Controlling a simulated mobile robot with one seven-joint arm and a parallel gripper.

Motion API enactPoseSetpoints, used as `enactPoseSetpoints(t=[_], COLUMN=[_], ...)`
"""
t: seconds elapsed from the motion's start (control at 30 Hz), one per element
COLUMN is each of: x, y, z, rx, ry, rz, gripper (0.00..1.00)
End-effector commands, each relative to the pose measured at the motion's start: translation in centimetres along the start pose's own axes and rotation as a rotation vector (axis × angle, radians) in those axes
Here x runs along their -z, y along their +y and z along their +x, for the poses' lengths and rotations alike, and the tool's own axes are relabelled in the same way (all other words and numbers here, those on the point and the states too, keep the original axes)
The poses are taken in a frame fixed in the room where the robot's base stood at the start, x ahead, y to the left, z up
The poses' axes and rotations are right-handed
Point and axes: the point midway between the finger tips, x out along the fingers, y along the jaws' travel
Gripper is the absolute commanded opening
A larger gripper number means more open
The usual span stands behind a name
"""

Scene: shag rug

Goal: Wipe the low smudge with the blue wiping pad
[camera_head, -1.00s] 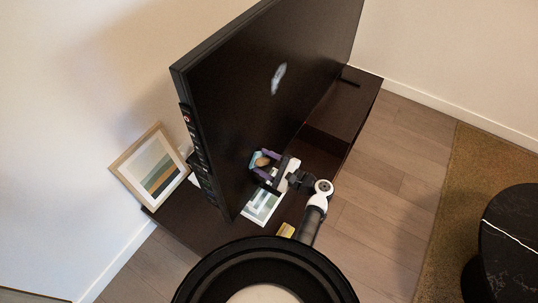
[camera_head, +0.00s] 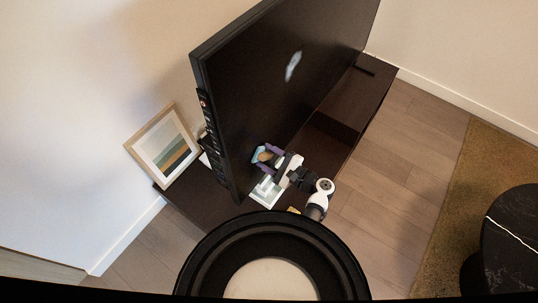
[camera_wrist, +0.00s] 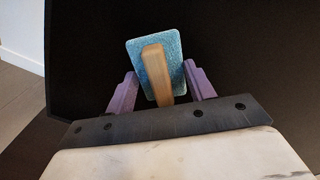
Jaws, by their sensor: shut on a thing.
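The blue wiping pad (camera_wrist: 168,48) has a wooden handle (camera_wrist: 157,76) and sits in front of the dark screen (camera_wrist: 235,40). In the head view the pad (camera_head: 257,153) is by the screen's lower left part. My gripper (camera_wrist: 162,88) has purple fingers shut on the handle; it also shows in the head view (camera_head: 268,156). I cannot tell whether the pad touches the screen. One pale smudge (camera_head: 293,66) shows on the screen, well above the pad. No other smudge can be made out; the pad and gripper hide part of the screen.
The screen stands on a dark low cabinet (camera_head: 335,130). A framed picture (camera_head: 165,148) leans on the wall at left. A pale flat item (camera_head: 266,192) lies below my gripper. A round black table (camera_head: 510,240) stands at right, with open floor (camera_head: 400,165) between.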

Motion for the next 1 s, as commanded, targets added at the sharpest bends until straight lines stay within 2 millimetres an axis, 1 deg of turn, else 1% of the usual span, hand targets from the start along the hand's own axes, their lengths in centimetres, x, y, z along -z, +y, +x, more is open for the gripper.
enactPoseSetpoints(t=[0.17, 0.6, 0.73, 1.0], x=[0.0, 0.0, 0.0, 0.0], y=[-0.1, -0.1, -0.1, -0.1], z=[-1.1, -5.4, -6.0, -6.1], rx=[0.002, 0.002, 0.001, 0.001], ry=[0.003, 0.002, 0.001, 0.001], rz=[0.000, -0.001, -0.001, -0.001], gripper=[0.36, 0.36, 0.36, 0.36])
